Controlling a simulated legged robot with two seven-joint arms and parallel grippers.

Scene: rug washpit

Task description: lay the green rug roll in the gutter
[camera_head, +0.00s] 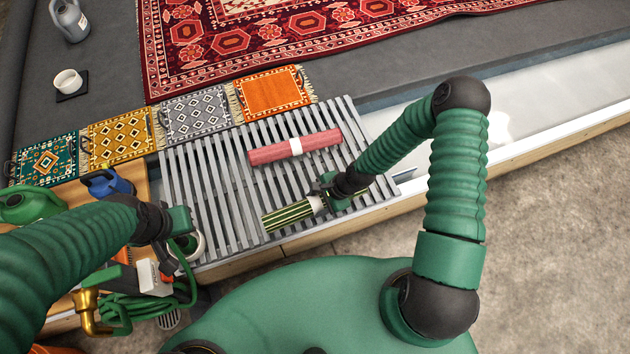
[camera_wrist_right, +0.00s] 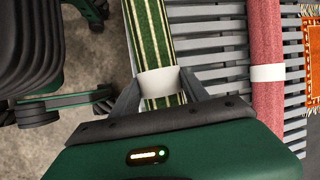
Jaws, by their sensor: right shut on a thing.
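The green rug roll (camera_head: 285,217) is striped dark green and cream with a white band. It lies over the front part of the grey slatted grate (camera_head: 215,200). My right gripper (camera_head: 322,196) is shut on it at the white band; the right wrist view shows both fingers on either side of the band (camera_wrist_right: 158,82). Whether the roll touches the slats or hangs just above them, I cannot tell. The gutter (camera_head: 520,105) appears as the long pale channel right of the grate. My left gripper (camera_head: 185,245) is at the lower left; its fingers are not clear.
A red rug roll (camera_head: 295,150) with a white band lies on the grate behind the green one. Small rugs, such as the orange one (camera_head: 272,93), line the grate's back edge. A green hose (camera_head: 150,308), a brass fitting (camera_head: 92,312) and a blue jug (camera_head: 110,184) crowd the left.

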